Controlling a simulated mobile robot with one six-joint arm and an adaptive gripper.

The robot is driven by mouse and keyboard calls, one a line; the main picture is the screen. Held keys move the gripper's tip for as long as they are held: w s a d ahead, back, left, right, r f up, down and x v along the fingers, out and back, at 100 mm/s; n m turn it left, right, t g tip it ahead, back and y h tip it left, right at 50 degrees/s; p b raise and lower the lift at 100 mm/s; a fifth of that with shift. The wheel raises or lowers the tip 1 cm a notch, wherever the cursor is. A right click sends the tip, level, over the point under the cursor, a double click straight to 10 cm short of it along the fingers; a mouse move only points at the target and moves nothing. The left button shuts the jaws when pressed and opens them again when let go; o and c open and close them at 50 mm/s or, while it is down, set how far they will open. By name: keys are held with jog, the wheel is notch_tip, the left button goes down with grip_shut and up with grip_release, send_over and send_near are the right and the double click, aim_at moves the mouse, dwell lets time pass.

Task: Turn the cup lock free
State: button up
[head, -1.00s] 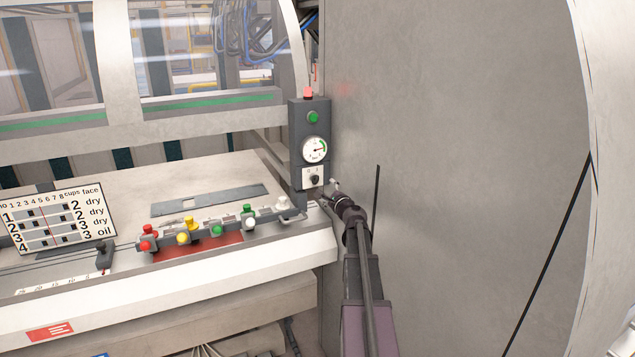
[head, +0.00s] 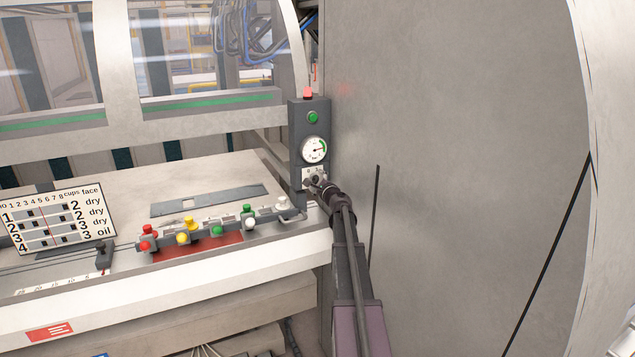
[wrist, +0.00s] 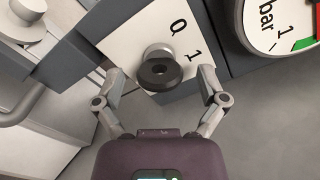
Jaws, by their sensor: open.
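The cup lock (wrist: 158,50) is a small round knob with a silver collar and a dark round front with a hole. It sits on a white plate (wrist: 128,35) marked 0 and 1, on the grey control post (head: 297,140). My gripper (wrist: 161,72) is open in the wrist view, one finger on each side of the lock, with gaps visible and no clear contact. In the head view my gripper (head: 317,184) is in front of the plate and mostly hides the lock.
A pressure gauge (head: 314,150), a green button (head: 313,117) and a red lamp (head: 308,93) are above on the post. A row of coloured buttons (head: 217,230) lies to the left. A big grey panel (head: 450,150) stands close on the right.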

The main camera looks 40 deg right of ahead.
jog(key=shift+c, duration=0.2)
jog(key=c, duration=1.1)
jog(key=shift+n, duration=0.5)
jog(key=n, duration=0.5)
jog(key=shift+r, duration=0.15)
jog(key=n, duration=0.6)
jog(key=shift+r, duration=0.1)
jog(key=o, duration=1.1)
jog(key=shift+o, duration=0.2)
